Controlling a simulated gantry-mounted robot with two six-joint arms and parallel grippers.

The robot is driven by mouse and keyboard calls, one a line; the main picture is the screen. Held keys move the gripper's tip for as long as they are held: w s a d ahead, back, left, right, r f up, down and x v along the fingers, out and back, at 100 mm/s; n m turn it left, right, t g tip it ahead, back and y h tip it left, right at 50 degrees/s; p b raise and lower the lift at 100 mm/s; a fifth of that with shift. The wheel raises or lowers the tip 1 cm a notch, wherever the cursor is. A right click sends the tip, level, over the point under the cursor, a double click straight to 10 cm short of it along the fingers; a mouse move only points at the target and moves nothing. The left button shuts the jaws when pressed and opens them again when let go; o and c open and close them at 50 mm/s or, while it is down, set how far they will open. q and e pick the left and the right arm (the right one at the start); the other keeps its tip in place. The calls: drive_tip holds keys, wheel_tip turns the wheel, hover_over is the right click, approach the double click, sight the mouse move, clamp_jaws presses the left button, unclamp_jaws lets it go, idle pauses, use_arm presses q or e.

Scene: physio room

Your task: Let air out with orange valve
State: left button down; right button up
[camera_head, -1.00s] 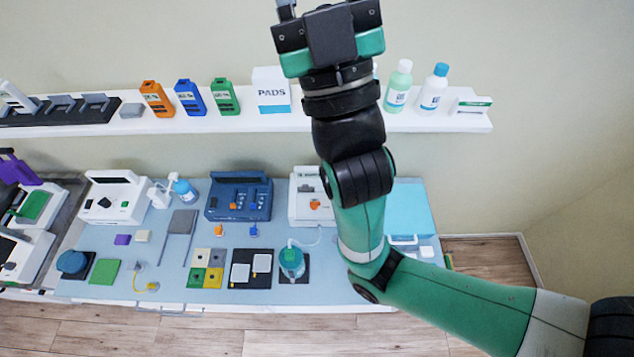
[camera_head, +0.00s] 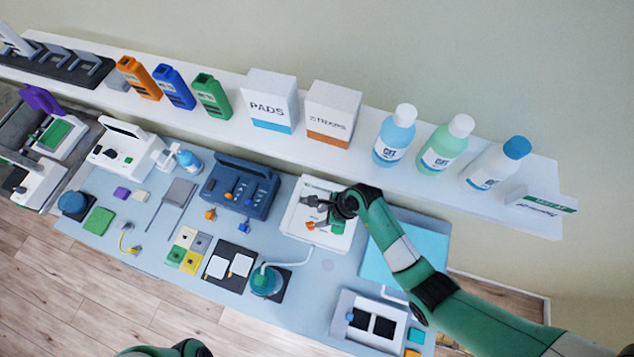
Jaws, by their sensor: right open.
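The orange valve (camera_head: 311,226) sits on the white device (camera_head: 338,243) at the back right of the blue table. My right gripper (camera_head: 306,212) is over that device, with its fingers apart and nothing between them. The lower finger is close to the orange valve in the picture; I cannot tell whether it touches. The gripper and wrist hide part of the device's top. A pale hose (camera_head: 292,263) runs from the device to a teal jar (camera_head: 266,281) on a dark pad. My left gripper is not seen; only a green and black part of my own shows at the bottom edge.
A dark blue unit (camera_head: 240,185) with orange and blue knobs stands left of the white device. A shelf (camera_head: 340,148) behind holds boxes and several bottles. A turquoise pad (camera_head: 405,262) and a grey-white tray (camera_head: 345,318) lie to the right.

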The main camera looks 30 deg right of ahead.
sight(312, 224)
drive_tip(key=x, duration=0.2)
drive_tip(key=b+x, duration=0.1)
drive_tip(key=x, duration=0.2)
drive_tip(key=b+x, duration=0.1)
drive_tip(key=x, duration=0.1)
drive_tip(key=shift+s+a+f, duration=0.15)
drive_tip(key=shift+s+f, duration=0.1)
drive_tip(key=shift+f, duration=0.1)
clamp_jaws()
